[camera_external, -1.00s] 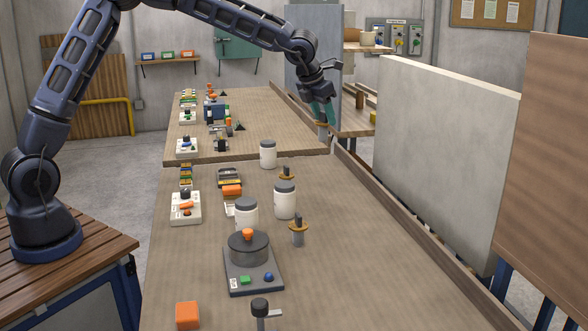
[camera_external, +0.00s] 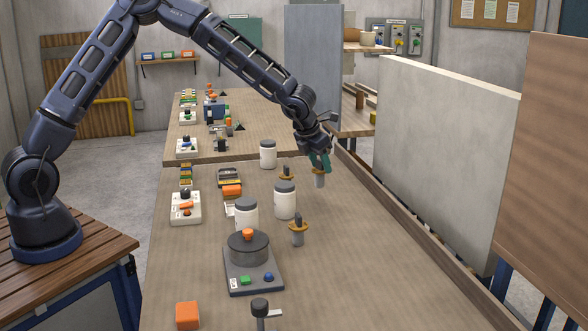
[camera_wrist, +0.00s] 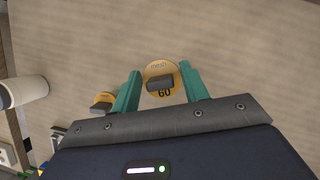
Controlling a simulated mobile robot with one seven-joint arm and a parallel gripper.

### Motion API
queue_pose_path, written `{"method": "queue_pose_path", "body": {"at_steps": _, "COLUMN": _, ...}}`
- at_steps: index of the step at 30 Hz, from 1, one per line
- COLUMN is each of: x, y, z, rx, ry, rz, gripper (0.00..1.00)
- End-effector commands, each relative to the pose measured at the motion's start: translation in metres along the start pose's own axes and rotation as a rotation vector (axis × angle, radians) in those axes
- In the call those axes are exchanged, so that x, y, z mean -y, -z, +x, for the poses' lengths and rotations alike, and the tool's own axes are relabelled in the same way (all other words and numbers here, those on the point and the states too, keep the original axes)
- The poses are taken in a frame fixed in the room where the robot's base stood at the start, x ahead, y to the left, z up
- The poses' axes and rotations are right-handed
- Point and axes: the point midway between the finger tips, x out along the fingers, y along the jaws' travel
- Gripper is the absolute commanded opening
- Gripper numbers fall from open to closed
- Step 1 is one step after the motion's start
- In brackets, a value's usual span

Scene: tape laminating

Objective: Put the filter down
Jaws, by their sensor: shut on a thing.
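My gripper (camera_external: 318,162) is low over the right side of the near table. Its green fingers show in the wrist view (camera_wrist: 161,88), one on each side of a filter. This held filter (camera_external: 319,179) has a gold disc, a dark handle and a grey lower body. In the wrist view, its disc (camera_wrist: 161,68) is marked 60. It looks upright, at or just above the tabletop; I cannot tell if it touches.
Another filter (camera_external: 286,173) stands to the left, and one (camera_external: 298,231) stands nearer the camera. White jars (camera_external: 285,201) and a grey device (camera_external: 253,277) are further left. The tabletop (camera_external: 370,260) at the right is clear, up to a raised wooden edge.

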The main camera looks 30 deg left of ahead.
Motion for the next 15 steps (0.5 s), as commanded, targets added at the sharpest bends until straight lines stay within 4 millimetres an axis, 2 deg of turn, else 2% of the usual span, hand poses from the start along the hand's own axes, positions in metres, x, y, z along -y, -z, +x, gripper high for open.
{"method": "queue_pose_path", "body": {"at_steps": 7, "x": 0.000, "y": 0.006, "z": 0.014, "rx": -0.001, "ry": 0.000, "rz": 0.001, "gripper": 0.22}}
{"method": "queue_pose_path", "body": {"at_steps": 15, "x": 0.000, "y": 0.018, "z": 0.044, "rx": 0.000, "ry": 0.000, "rz": 0.000, "gripper": 0.22}}
